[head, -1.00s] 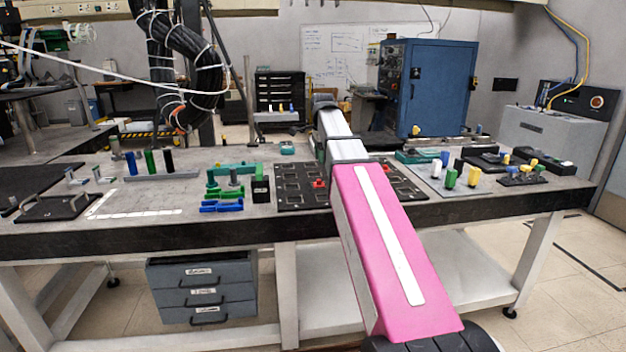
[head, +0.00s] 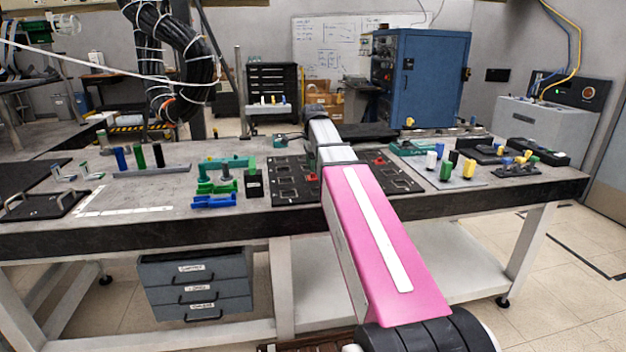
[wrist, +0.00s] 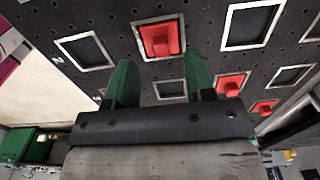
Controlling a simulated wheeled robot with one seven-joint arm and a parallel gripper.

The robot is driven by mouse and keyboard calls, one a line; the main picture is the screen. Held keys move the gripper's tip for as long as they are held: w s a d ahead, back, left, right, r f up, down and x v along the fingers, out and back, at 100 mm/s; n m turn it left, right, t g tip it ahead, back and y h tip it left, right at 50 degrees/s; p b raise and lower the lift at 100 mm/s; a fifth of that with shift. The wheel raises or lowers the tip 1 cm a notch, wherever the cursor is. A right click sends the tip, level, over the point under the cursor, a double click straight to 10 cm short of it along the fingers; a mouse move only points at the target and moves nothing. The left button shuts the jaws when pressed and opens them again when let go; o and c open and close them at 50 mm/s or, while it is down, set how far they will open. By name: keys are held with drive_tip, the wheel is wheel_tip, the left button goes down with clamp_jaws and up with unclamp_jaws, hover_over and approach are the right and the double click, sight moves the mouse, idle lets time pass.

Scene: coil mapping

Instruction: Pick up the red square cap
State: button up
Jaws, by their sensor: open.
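A red square cap (wrist: 160,40) sits in a silver-framed square recess of the black perforated board (wrist: 105,20) in the wrist view. My gripper (wrist: 160,60) is open, its two green fingers apart and empty, with the fingertips just short of this cap in the picture. The height between fingertips and cap is hard to tell. Two more red caps (wrist: 231,84) (wrist: 263,107) sit in frames to the right. In the head view the board (head: 285,192) lies on the bench, with red showing on it left of my arm (head: 312,174) and right of it (head: 379,160). My arm hides the gripper there.
Empty framed recesses (wrist: 250,24) surround the cap. Green and blue parts (head: 215,200) and a black block (head: 254,184) stand left of the board. Coloured pegs (head: 446,170) stand on a plate at right. The bench front between the white-marked area and blue parts is clear.

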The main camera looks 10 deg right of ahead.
sight(313, 177)
wheel_tip(313, 177, down, 3)
drive_tip(key=shift+w+f, duration=0.1)
drive_tip(key=shift+f, duration=0.05)
clamp_jaws()
